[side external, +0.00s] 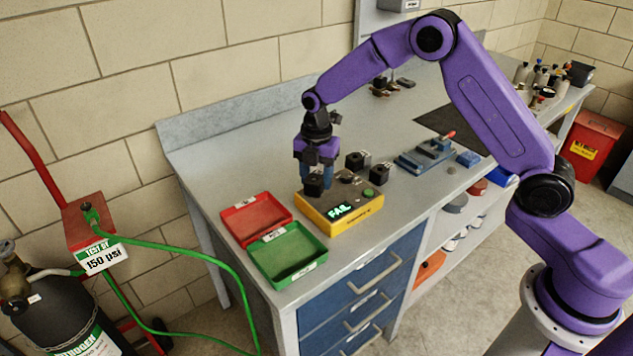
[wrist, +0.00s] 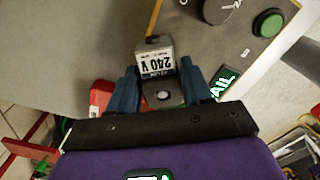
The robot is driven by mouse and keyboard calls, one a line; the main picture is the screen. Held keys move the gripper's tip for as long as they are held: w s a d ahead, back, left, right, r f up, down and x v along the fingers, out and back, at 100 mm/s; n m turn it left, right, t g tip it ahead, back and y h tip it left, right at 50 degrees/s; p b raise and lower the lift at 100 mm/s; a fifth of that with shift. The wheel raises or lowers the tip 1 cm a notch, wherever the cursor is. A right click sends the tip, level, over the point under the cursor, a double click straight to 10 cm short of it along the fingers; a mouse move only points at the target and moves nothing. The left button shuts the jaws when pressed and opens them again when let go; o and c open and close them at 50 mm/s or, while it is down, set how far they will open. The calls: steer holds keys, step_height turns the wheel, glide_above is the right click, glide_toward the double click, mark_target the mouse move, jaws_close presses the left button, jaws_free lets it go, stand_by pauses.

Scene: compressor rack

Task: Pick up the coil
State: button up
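The fingers flank the coil closely. I cannot tell whether they press on it. The tester's display reads "FAIL". The coil's underside is hidden, so its contact with the tester is unclear.
A red tray (side external: 256,216) and a green tray (side external: 289,255) lie left of the tester. Two more black coils (side external: 355,161) (side external: 380,172) stand behind it. A blue fixture (side external: 425,156) is farther right. The bench's back left is clear.

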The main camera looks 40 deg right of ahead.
mark_target(317, 175)
steer(key=c, duration=0.6)
steer(key=shift+r, duration=7.55)
steer(key=shift+c, duration=0.2)
